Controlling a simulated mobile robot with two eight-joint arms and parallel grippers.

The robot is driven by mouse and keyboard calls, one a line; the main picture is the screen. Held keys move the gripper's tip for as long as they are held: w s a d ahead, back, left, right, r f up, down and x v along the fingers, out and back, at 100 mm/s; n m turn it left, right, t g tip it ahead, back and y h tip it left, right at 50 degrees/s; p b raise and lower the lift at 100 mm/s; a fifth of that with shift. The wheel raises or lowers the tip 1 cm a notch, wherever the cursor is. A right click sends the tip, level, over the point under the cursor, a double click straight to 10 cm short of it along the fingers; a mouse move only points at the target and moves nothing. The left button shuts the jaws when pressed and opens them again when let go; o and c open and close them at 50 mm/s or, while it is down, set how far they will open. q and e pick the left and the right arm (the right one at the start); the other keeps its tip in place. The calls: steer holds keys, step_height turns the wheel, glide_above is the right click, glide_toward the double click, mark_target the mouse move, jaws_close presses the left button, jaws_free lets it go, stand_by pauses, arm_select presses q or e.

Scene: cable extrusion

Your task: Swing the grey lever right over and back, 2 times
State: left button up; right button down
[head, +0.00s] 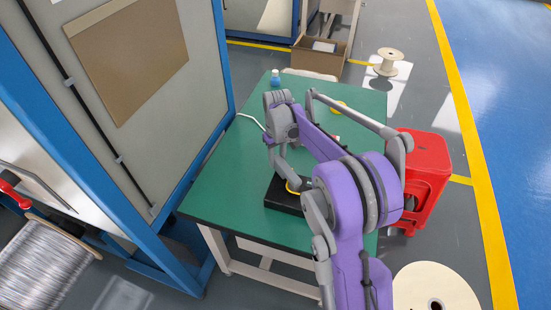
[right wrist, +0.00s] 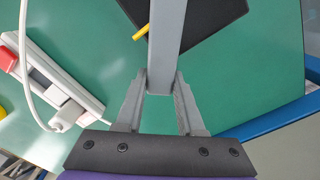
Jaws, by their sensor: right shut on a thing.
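The grey lever (right wrist: 169,40) is a flat bar that shows in the right wrist view, running from the top edge down between my fingers. My right gripper (right wrist: 160,86) is shut on its end. The lever passes over a black base (right wrist: 213,18), which also shows on the green table in the head view (head: 284,198). A small yellow piece (right wrist: 141,32) sticks out beside the lever. In the head view my purple right arm reaches over the table and hides much of the lever. My left gripper is in neither view.
The green table (head: 215,185) is mostly clear on its left side. A white power strip (right wrist: 60,80) with a cable lies on it. A blue-framed cabinet (head: 165,130) stands left, a red stool (head: 428,165) right. A cardboard box (head: 318,57) and a spool (head: 388,62) are behind.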

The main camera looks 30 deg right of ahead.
stand_by(0.3)
steer(key=c, duration=0.5)
jaws_free()
step_height(320, 180, up, 11)
steer(key=shift+f+p, duration=0.1)
steer(key=shift+p, duration=0.25)
